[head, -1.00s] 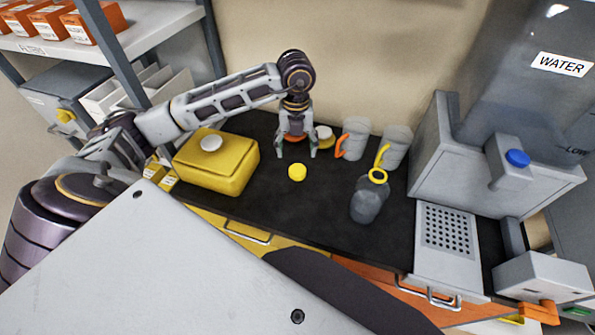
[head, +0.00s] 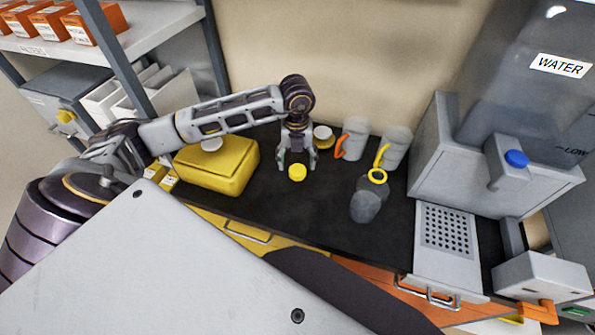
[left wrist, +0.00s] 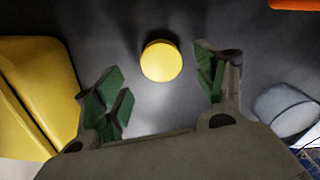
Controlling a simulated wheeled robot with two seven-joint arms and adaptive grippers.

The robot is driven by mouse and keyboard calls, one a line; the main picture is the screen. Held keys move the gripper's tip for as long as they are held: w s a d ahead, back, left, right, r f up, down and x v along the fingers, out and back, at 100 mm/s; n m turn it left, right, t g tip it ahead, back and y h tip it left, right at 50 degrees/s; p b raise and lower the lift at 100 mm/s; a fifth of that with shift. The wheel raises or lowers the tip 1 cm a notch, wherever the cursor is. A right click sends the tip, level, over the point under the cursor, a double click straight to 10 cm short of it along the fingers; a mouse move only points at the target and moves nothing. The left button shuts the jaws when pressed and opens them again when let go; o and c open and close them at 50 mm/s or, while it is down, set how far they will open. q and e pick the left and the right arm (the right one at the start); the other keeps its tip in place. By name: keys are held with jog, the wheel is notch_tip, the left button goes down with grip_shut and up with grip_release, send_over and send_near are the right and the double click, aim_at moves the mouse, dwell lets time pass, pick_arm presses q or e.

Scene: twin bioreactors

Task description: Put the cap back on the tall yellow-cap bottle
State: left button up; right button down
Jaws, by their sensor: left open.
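The loose yellow cap (head: 297,172) lies on the black worktop. My left gripper (head: 297,165) is open and points down at it. In the left wrist view the cap (left wrist: 161,61) sits between the two spread fingers, with a gap on each side. Whether the fingertips are level with the cap I cannot tell. My right gripper is not in view.
A yellow case (head: 222,178) stands left of the cap. A white-topped round item (head: 323,133) is behind the gripper. Jugs with an orange handle (head: 352,142) and a yellow handle (head: 393,150) stand behind the bottle. The water dispenser (head: 462,165) is at right.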

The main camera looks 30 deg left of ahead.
aim_at(297, 169)
pick_arm(q)
notch_tip(297, 169, down, 3)
jog(key=shift+r, duration=0.1)
jog(key=shift+f, duration=0.7)
jog(key=shift+c, duration=0.2)
jog(key=c, duration=0.8)
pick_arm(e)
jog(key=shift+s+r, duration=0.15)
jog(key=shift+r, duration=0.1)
